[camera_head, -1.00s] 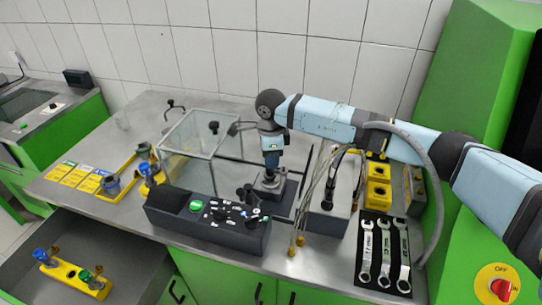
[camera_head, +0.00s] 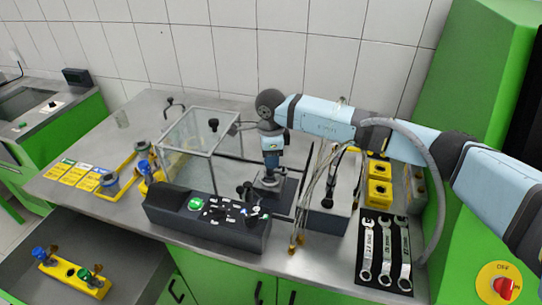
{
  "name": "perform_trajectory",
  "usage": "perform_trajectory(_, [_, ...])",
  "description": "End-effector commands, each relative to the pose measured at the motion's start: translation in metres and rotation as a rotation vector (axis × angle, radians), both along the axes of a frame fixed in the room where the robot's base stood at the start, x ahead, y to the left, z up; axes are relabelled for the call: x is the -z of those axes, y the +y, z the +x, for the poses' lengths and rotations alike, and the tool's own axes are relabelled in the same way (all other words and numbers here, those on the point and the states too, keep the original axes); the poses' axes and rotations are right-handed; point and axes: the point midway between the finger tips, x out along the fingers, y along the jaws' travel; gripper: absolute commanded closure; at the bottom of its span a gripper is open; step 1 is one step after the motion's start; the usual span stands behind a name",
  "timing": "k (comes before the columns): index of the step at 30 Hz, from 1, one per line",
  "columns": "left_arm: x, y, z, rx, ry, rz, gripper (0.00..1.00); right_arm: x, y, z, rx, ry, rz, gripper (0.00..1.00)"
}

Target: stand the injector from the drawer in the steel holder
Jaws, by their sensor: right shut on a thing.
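My right gripper (camera_head: 270,164) points straight down above the steel holder (camera_head: 268,183) in the middle of the bench. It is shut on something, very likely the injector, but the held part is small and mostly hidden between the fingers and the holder. I cannot tell whether it is seated in the holder. In the open drawer (camera_head: 35,225) at lower left lies a yellow rack (camera_head: 70,283) with a blue-topped injector (camera_head: 40,254) and a green-topped injector (camera_head: 87,273). The rack hole between them is empty. My left gripper is not in view.
A glass box (camera_head: 185,160) stands left of the gripper. A black control panel (camera_head: 205,218) is in front. Thin hoses (camera_head: 318,190) hang close on the right. Wrenches (camera_head: 385,250) lie on a dark mat at the right. Yellow blocks (camera_head: 380,192) stand behind them.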

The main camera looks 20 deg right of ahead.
Motion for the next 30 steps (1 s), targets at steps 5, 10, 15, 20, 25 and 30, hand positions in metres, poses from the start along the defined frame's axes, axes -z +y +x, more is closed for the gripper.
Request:
perform_trajectory(5, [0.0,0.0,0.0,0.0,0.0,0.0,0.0,-0.001,0.0,0.0,0.0,-0.001,0.001,1.0])
perform_trajectory(10, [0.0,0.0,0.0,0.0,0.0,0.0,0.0,-0.001,0.0,0.0,0.0,-0.001,0.001,0.38])
perform_trajectory(15, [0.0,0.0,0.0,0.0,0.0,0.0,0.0,0.0,0.0,0.0,0.0,0.0,0.0,0.38])
perform_trajectory(20, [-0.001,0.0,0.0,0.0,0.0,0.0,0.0,-0.002,0.0,0.0,0.0,0.0,0.0,0.38])
perform_trajectory(25, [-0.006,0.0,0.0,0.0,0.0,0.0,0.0,-0.013,0.0,0.0,0.0,-0.001,0.001,0.38])
perform_trajectory(30, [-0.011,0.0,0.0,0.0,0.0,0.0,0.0,-0.027,0.0,0.0,0.0,0.0,0.001,0.38])
